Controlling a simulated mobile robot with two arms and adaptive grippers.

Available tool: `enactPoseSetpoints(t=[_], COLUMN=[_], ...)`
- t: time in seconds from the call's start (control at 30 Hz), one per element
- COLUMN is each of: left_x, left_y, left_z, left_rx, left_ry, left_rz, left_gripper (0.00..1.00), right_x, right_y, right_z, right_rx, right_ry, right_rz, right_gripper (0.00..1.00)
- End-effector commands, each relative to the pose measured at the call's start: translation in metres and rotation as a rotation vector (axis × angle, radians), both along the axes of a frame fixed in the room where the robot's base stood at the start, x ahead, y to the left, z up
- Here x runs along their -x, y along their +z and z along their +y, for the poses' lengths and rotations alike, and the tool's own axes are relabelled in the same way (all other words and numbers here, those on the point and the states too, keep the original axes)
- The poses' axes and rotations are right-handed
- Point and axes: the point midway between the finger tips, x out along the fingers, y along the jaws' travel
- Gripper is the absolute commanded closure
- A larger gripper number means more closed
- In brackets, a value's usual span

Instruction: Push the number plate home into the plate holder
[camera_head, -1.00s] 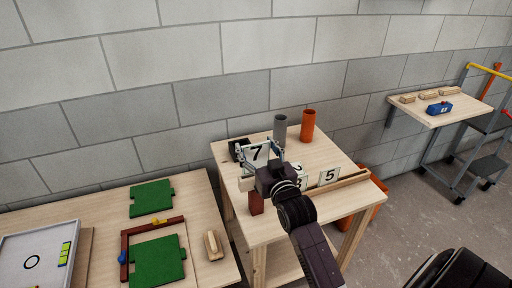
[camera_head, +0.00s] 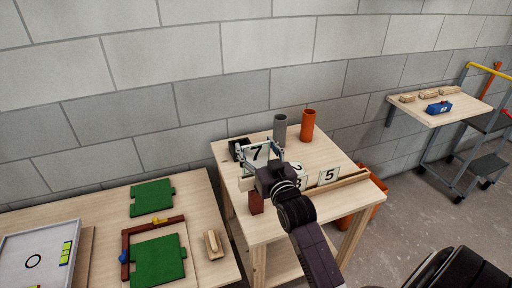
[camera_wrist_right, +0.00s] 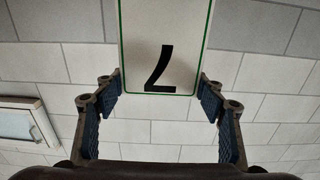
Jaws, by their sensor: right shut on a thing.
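The number plate with a black 7 and thin green border (camera_wrist_right: 160,50) is between the fingertips of my right gripper (camera_wrist_right: 160,88), which is shut on its side edges. It also shows in the head view (camera_head: 258,152), partly behind the gripper. The plate holder, a long wooden batten (camera_head: 345,186), lies along the near part of the middle table. Plates with a 5 (camera_head: 329,176) and a 3 (camera_head: 299,182) stand at it. The arm hides the holder's middle, and I cannot tell whether the 7 plate touches it. My left gripper is not in view.
A grey cylinder (camera_head: 280,127) and an orange cylinder (camera_head: 308,125) stand behind the gripper. A dark red block (camera_head: 256,203) stands at the near left. The right side of the tabletop (camera_head: 328,155) is clear.

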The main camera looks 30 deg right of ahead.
Motion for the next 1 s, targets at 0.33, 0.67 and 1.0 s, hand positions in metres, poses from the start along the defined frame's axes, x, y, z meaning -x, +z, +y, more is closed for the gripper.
enactPoseSetpoints(t=[0.33,0.67,1.0], left_x=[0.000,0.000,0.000], left_y=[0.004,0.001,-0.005], left_z=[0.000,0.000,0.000], left_rx=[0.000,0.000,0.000], left_ry=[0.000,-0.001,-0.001], left_rz=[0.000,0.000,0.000], left_gripper=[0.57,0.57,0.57], right_x=[0.000,0.000,0.000], right_y=[0.000,-0.004,-0.012], right_z=[0.000,0.000,0.000], right_rx=[0.000,0.000,0.000], right_ry=[0.000,0.000,0.000], right_rz=[-0.001,-0.001,-0.001], right_gripper=[0.61,0.61,0.61])
